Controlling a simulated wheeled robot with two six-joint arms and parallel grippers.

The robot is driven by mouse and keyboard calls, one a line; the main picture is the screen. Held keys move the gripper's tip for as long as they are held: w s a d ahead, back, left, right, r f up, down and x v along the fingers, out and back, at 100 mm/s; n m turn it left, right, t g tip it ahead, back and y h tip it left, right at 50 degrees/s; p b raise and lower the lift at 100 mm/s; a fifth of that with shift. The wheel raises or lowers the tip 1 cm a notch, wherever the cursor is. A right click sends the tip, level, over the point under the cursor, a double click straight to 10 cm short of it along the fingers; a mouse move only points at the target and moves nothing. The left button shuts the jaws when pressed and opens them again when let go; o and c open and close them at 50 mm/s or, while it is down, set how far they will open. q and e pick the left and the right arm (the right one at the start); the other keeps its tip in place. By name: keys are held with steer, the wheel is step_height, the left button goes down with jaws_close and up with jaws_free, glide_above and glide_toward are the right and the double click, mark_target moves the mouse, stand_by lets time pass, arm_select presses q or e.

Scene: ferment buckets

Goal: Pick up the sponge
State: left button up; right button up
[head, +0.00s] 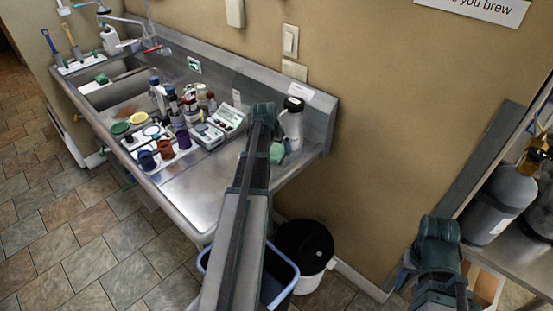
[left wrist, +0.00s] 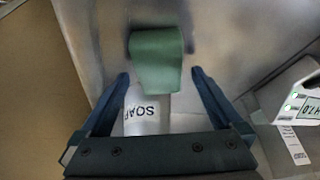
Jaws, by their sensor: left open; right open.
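The green sponge (head: 277,153) lies on the right end of the steel counter, beside the white soap bottle (head: 293,122). In the left wrist view the sponge (left wrist: 157,60) is ahead of my open left gripper (left wrist: 161,78), roughly centred between its two fingers. The lettered soap bottle (left wrist: 147,108) shows below the sponge there, also between the fingers. In the head view my left gripper (head: 264,112) is just left of the sponge and bottle. I see no contact with the sponge. My right gripper (head: 437,230) is open and empty, far to the right.
A digital meter (head: 227,120) and several small bottles (head: 190,103) stand left of my left arm. The sink (head: 115,88) is farther left. A blue bin (head: 283,289) and a black-lidded white bucket (head: 304,250) are on the floor. A gas cylinder (head: 497,203) stands at right.

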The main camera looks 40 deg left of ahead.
mark_target(279, 147)
arm_select(q)
steer(key=shift+f, duration=0.15)
steer(key=shift+f, duration=0.3)
stand_by(0.4)
steer(key=shift+c, duration=0.2)
steer(key=c, duration=1.4)
steer(key=shift+c, duration=0.2)
steer(key=shift+r, duration=0.15)
steer(key=shift+r+p, duration=0.5)
step_height(279, 147, up, 3)
steer(key=p, duration=0.3)
steer(key=s, duration=0.5)
steer(key=s+a+r, duration=0.1)
steer(key=s, duration=0.4)
steer(key=s+p, duration=0.1)
steer(key=s, duration=0.5)
steer(key=shift+a+r, duration=0.15)
steer(key=shift+a, duration=0.05)
